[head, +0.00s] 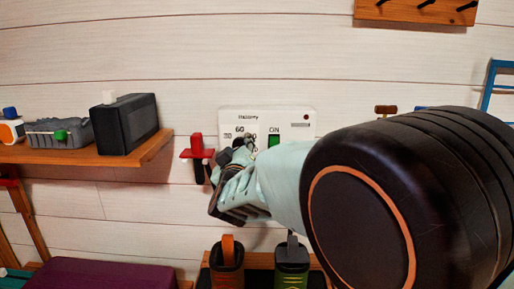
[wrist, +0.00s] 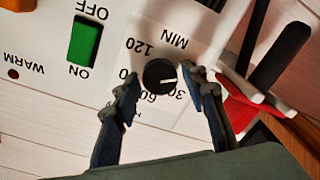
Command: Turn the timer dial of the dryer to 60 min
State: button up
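The timer dial (wrist: 160,74) is a small round black knob with a white pointer mark on the white dryer panel (head: 292,117). In the wrist view, which shows the panel upside down, the mark points right, toward one finger. The 60 (wrist: 157,97) is printed just below the knob and the 30 lower right; the finger hides part of the scale. My gripper (wrist: 161,76) has one finger on each side of the knob, with a slim gap seeming to show. In the head view my gripper (head: 240,157) covers most of the dial.
A green ON/OFF switch (wrist: 86,42) sits beside the dial. A red holder (head: 197,152) is on the wall just left of the panel. A wooden shelf (head: 85,155) with a black speaker-like box (head: 124,123) is farther left.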

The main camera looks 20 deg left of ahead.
jog(key=c, duration=0.8)
jog(key=shift+m, duration=0.3)
jog(key=m+b, duration=0.7)
jog(key=m, duration=0.5)
jog(key=m+t+h+b, duration=0.1)
jog(key=m+b, duration=0.7)
jog(key=m, duration=0.4)
jog(key=shift+f, duration=0.15)
jog(key=o, duration=1.1)
